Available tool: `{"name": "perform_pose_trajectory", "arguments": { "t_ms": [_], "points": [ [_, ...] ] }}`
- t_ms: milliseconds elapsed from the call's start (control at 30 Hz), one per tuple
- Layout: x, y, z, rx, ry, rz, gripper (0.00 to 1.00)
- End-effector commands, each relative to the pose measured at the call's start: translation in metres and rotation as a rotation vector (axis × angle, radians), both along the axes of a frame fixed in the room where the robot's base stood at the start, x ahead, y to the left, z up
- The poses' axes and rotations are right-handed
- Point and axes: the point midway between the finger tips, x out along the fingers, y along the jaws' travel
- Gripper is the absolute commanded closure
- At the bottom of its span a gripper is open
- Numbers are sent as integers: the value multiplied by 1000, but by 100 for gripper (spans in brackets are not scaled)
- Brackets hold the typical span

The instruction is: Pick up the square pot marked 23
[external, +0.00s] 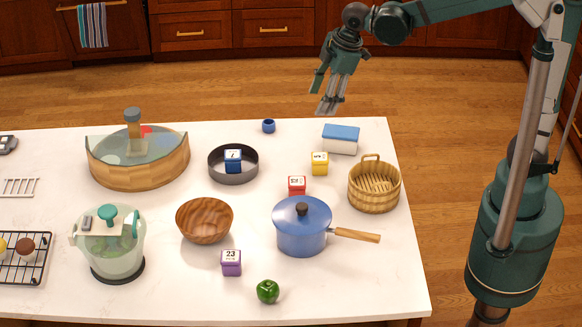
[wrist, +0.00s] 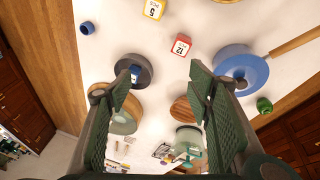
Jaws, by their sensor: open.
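The square pot marked 23 (external: 231,264) is a small purple block-shaped pot with a pale top. It stands upright on the white counter in the external view, in front of the wooden bowl and left of the blue saucepan. I cannot make it out in the wrist view, where my right-hand finger covers part of the counter. My gripper (external: 324,95) is open and empty, high above the far edge of the counter, well away from the purple pot. Its two spread fingers also show in the wrist view (wrist: 160,85).
Close to the pot are the wooden bowl (external: 204,221), the blue saucepan (external: 301,238) with its handle to the right, and a green pepper (external: 268,291). Other square pots are red (external: 297,186), yellow (external: 320,163) and blue (external: 233,161), the blue one inside a dark pan (external: 215,172).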

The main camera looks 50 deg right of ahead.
Motion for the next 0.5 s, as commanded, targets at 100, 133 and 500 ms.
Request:
{"name": "perform_pose_trajectory", "arguments": {
  "t_ms": [100, 133, 500],
  "points": [
    [9, 30, -7, -22, 13, 78, 49],
    [10, 37, -9, -28, 15, 99, 49],
    [22, 127, -39, -95, 52, 342, 49]
  ]
}}
